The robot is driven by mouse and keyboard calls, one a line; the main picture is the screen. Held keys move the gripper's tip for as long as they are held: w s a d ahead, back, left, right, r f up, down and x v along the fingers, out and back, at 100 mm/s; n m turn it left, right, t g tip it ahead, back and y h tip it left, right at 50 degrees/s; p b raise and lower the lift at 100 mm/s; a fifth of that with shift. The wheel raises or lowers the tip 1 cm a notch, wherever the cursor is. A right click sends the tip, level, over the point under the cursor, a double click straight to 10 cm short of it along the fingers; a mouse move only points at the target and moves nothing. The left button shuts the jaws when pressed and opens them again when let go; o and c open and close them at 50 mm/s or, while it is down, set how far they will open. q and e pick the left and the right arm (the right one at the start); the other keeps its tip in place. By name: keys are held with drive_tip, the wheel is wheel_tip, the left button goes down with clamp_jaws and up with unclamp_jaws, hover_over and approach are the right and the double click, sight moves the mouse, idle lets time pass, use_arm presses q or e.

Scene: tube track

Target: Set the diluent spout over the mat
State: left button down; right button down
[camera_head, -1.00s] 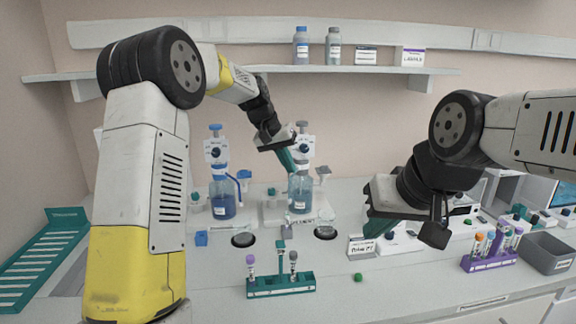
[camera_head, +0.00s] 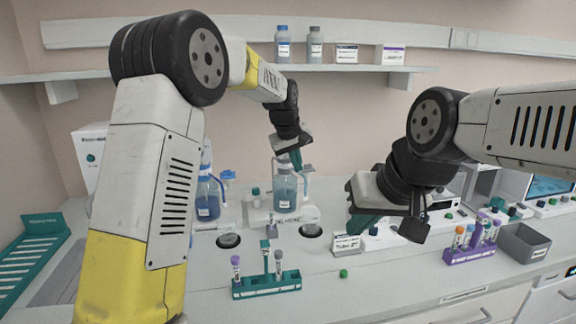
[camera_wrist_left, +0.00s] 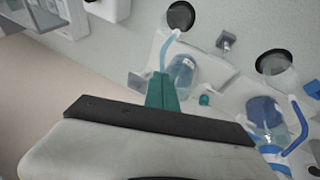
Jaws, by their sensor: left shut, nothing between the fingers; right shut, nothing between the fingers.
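The diluent bottle (camera_head: 285,192), clear with blue liquid, stands on a white labelled base at the back middle. Its light-blue spout (camera_wrist_left: 166,48) bends toward a dark round mat (camera_wrist_left: 181,15) in the left wrist view; I cannot tell whether the tip is over it. That mat also shows in the head view (camera_head: 311,230). My left gripper (camera_head: 298,163) is shut and empty at the bottle's top, right of its middle. Its teal fingers (camera_wrist_left: 161,88) lie beside the bottle in the wrist view; contact is unclear. My right gripper (camera_head: 362,222) is shut and empty above the counter's right side.
A second bottle with a darker blue spout (camera_wrist_left: 297,122) stands left of the diluent, with its own dark mat (camera_head: 228,240). A teal tube rack (camera_head: 266,286) stands in front. A purple rack (camera_head: 470,253) and grey bin (camera_head: 524,243) are at right.

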use_arm(q)
drive_tip(key=shift+d, duration=0.1)
drive_tip(key=shift+w+a, duration=0.45)
drive_tip(key=shift+a, duration=0.2)
drive_tip(key=shift+a, duration=0.1)
drive_tip(key=a+v, duration=0.1)
drive_tip(key=v, duration=1.2)
drive_tip(key=shift+s+a+f, duration=0.2)
drive_tip(key=shift+s+f, duration=0.05)
drive_tip(key=shift+s, duration=0.15)
use_arm(e)
drive_tip(key=shift+s+a, duration=0.25)
drive_tip(key=shift+s, duration=0.2)
